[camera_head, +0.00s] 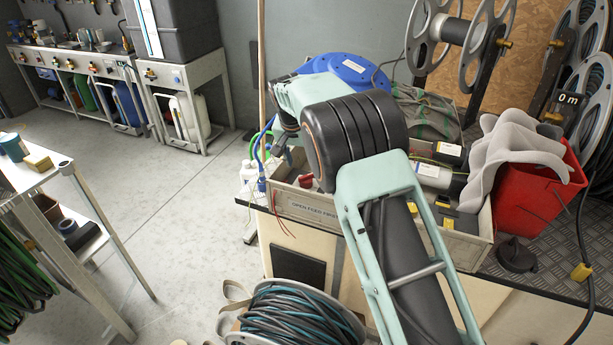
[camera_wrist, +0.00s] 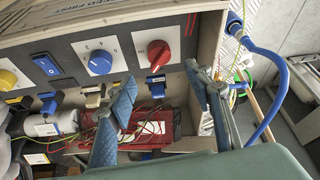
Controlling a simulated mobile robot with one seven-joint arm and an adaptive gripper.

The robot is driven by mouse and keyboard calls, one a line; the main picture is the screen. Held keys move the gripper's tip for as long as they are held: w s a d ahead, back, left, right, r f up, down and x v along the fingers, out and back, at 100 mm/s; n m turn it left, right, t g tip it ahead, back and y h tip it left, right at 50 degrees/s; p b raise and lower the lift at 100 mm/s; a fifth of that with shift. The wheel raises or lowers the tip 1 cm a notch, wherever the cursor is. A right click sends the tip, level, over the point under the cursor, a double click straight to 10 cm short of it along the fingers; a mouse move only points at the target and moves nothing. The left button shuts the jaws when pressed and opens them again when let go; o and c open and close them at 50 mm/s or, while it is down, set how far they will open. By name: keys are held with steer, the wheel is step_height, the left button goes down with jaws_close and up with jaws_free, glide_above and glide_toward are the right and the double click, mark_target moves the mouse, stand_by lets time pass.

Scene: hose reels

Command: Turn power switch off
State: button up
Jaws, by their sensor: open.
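In the wrist view a dark control panel (camera_wrist: 120,52) carries a red knob (camera_wrist: 158,54), a blue knob (camera_wrist: 99,62), a blue rocker switch (camera_wrist: 46,66) and a yellow knob (camera_wrist: 7,80). The tips are near the red knob in the picture, one on each side; contact is not visible. In the head view my gripper (camera_head: 281,148) is small and partly hidden by my arm, at the left end of the labelled box.
The wooden box (camera_head: 312,211) holds cables and devices. A blue hose (camera_wrist: 262,50) curves beside the panel. A red bucket (camera_head: 535,190) with grey cloth stands at right. A hose reel (camera_head: 300,318) lies below. The floor (camera_head: 190,220) at left is clear.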

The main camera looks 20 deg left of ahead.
mark_target(307, 177)
steer(key=x, duration=1)
steer(key=shift+w, duration=0.1)
steer(key=shift+c, duration=0.2)
steer(key=c, duration=1.1)
steer(key=shift+d, duration=0.1)
steer(key=n+y+b, duration=0.1)
steer(key=n, duration=0.2)
steer(key=shift+d, duration=0.15)
steer(key=shift+w+n+g+y, duration=0.15)
steer(key=shift+n+y, duration=0.25)
steer(key=shift+n, duration=0.65)
steer(key=shift+s+n+g+y, duration=0.1)
steer(key=shift+n+g+y, duration=0.25)
steer(key=shift+n, duration=0.7)
steer(key=shift+r, duration=0.1)
